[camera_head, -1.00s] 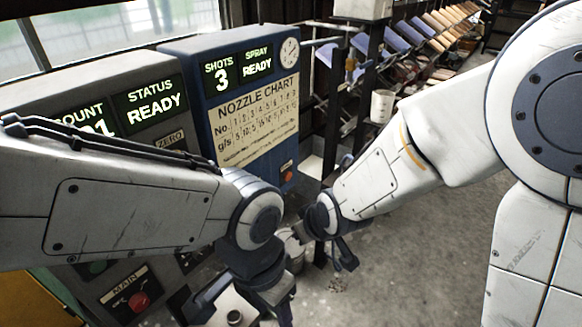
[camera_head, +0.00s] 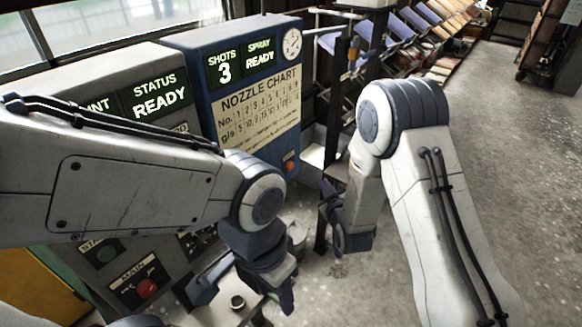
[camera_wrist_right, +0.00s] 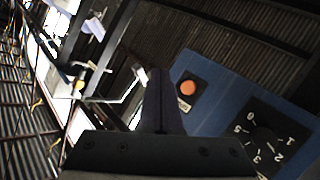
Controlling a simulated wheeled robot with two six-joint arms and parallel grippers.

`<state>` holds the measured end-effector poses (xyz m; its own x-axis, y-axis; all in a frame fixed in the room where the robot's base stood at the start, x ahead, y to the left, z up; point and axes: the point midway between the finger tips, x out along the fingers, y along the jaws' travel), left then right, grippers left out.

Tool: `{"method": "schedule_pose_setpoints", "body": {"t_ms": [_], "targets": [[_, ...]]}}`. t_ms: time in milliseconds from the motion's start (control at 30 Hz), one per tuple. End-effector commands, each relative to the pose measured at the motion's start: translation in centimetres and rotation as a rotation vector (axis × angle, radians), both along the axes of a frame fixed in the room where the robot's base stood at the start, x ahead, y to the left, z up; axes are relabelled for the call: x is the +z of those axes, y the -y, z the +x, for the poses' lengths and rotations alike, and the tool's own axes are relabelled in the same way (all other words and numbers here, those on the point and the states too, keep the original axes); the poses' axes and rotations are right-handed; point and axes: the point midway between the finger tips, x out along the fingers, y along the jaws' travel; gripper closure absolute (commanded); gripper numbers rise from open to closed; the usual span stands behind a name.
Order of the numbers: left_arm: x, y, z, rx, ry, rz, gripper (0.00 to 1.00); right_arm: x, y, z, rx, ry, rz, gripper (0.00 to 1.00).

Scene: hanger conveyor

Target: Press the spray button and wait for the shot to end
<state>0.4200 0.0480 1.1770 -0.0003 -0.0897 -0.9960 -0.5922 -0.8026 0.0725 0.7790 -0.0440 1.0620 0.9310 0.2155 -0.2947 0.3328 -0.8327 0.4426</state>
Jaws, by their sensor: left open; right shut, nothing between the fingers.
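The orange spray button (camera_head: 290,163) is on the lower right of the blue spray cabinet (camera_head: 207,125). It also shows in the right wrist view (camera_wrist_right: 188,88), just right of my right gripper's fingers (camera_wrist_right: 161,78), with a visible gap in the picture. The cabinet's display (camera_head: 240,65) reads SHOTS 3 and SPRAY READY. My right gripper (camera_head: 328,192) is shut and empty, to the right of the button; its fingers are small and partly hidden in the head view. My left gripper (camera_head: 245,296) is open, low in front of the grey cabinet.
The grey cabinet (camera_head: 60,85) left of the blue one shows STATUS READY and has a green button (camera_head: 106,254) and a red MAIN button (camera_head: 147,288). A numbered dial (camera_wrist_right: 265,140) is on the blue cabinet. Racks with panels stand behind. Floor at right is clear.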

Motion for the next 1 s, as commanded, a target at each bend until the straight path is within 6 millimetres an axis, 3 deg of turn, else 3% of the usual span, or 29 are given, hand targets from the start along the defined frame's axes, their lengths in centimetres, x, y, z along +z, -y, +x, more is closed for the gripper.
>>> {"method": "schedule_pose_setpoints", "body": {"t_ms": [233, 533, 700, 1000], "targets": [[0.4, 0.0, 0.0, 0.0, 0.0, 0.0, 0.5, 0.1, -1.5, 0.9, 0.003, 0.001, 0.0, 1.0], [1.1, 0.0, 0.0, 0.0, 0.0, 0.0, 0.5, 0.1, -5.0, 3.3, 0.003, 0.001, 0.001, 1.0], [0.4, 0.0, 0.0, 0.0, 0.0, 0.0, 0.5, -0.1, -6.5, 4.3, 0.002, 0.001, 0.001, 1.0], [0.3, 0.0, 0.0, 0.0, 0.0, 0.0, 0.5, 0.0, -7.4, 4.9, 0.001, -0.001, 0.001, 1.0]]}}
